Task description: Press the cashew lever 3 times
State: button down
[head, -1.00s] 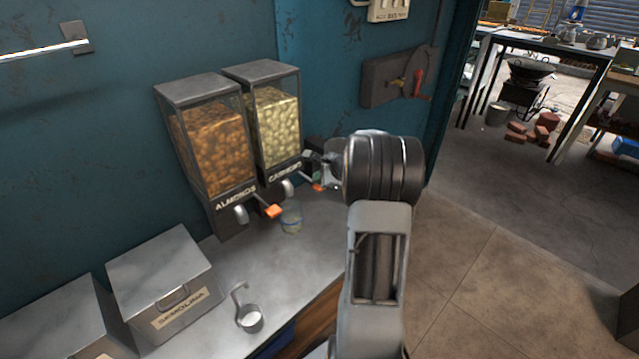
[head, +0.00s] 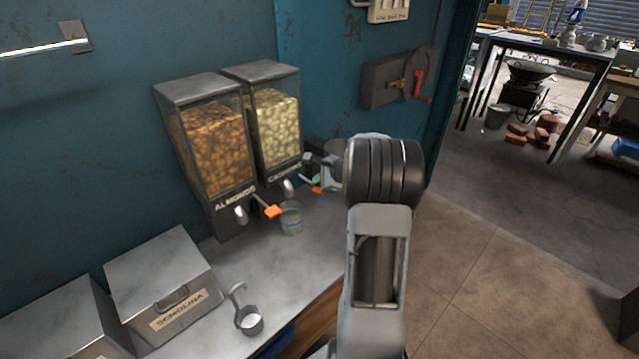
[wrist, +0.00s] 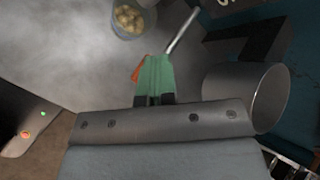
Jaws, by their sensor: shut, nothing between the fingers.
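The cashew dispenser (head: 277,130) has a clear bin of pale nuts and stands on the counter against the wall. Its lever's orange tip (head: 316,190) sticks out at the right, and its metal rod (wrist: 182,30) shows in the wrist view. My gripper (head: 317,181) is shut and empty, its green fingertips at the lever's end. In the wrist view, the fingertips (wrist: 154,72) overlap the rod's end and the orange tip (wrist: 137,68); whether they touch is unclear. A small cup (head: 291,220) stands in front of the dispensers. The wrist view shows pale nuts in it (wrist: 130,18).
The almond dispenser (head: 212,150), with its own orange-tipped lever (head: 270,211), stands left of the cashews. A metal spout (wrist: 245,97) is close to my gripper. A semolina box (head: 165,285) and a ladle (head: 249,319) are at the front left.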

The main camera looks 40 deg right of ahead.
jog(key=shift+r+p, duration=1.2)
jog(key=shift+r, duration=0.5)
notch_tip(320, 180, up, 5)
jog(key=p, duration=0.4)
dwell(2.0)
